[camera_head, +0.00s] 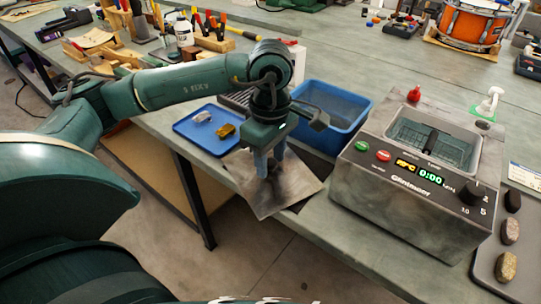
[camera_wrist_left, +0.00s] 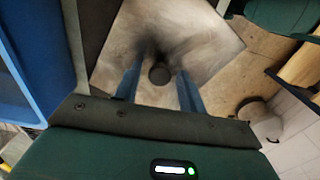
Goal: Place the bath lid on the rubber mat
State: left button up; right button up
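The bath lid (camera_head: 265,203), a square grey metal sheet with a dark round knob, lies at the bench's front edge, its front corner reaching past the edge. A dark patch, apparently the rubber mat (camera_head: 316,166), shows behind and beside it; the lid hides the rest. In the left wrist view the lid (camera_wrist_left: 205,40) fills the upper middle, its knob (camera_wrist_left: 159,73) between my blue fingers. My left gripper (camera_head: 270,165) points down over the lid. Its fingers (camera_wrist_left: 158,82) are apart, with gaps visible on both sides of the knob. My right gripper is out of view.
The ultrasonic bath (camera_head: 400,205) with an open basket tank stands right of the lid. A blue tub (camera_head: 335,105) stands behind, and a blue tray (camera_head: 190,133) with small parts lies left. A dark tray with stones (camera_head: 490,265) lies far right.

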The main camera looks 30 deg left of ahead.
aim_at(271, 161)
pick_arm(q)
jog(key=shift+o, duration=0.5)
jog(key=shift+r, duration=0.15)
jog(key=shift+r, duration=0.25)
notch_tip(271, 161, up, 12)
jog(key=p, duration=0.1)
jog(key=shift+f, duration=0.2)
